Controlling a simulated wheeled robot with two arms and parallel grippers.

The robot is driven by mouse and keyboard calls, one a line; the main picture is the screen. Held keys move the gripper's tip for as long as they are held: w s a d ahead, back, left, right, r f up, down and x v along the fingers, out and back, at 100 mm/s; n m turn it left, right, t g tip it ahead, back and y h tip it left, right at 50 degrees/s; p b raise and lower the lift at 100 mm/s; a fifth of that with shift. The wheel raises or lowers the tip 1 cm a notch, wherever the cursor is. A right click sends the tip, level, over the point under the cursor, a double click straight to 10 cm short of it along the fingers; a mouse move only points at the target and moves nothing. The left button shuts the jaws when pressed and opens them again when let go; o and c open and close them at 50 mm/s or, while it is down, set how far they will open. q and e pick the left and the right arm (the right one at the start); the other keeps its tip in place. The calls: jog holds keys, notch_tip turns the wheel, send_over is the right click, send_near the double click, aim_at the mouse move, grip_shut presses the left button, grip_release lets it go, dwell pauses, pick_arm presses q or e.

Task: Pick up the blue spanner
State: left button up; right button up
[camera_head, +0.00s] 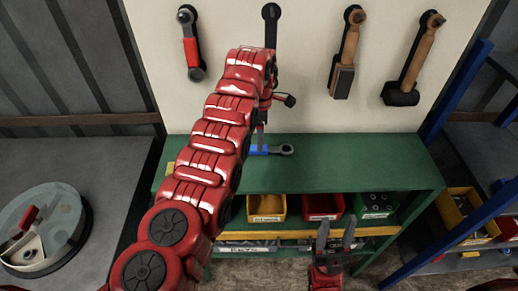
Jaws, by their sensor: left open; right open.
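The blue spanner (261,150) lies on the green bench top near the wall. Its blue handle runs partly behind my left arm, and its grey ring end points right. My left arm crosses the middle of the view. Its gripper (261,133) points down at the blue handle from just above; its fingers are small and partly hidden by the arm, and whether they touch the spanner cannot be told. My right gripper (337,233) is open and empty, low in front of the bench shelves, with its two fingers pointing up.
A red-handled tool (191,46), a black tool (271,22) and two hammers (341,80) (402,92) hang on the wall. The green bench top (370,165) is clear to the right. Yellow (266,207), red and green bins sit below. A blue post (440,240) stands right.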

aim_at(254, 150)
pick_arm(q)
notch_tip(254, 150, down, 2)
jog(key=shift+a+p, duration=0.15)
jog(key=shift+p, duration=1.05)
jog(key=shift+f+b, duration=0.3)
jog(key=shift+f, duration=0.45)
jog(key=shift+w+f, duration=0.15)
jog(key=shift+f, duration=0.4)
grip_shut()
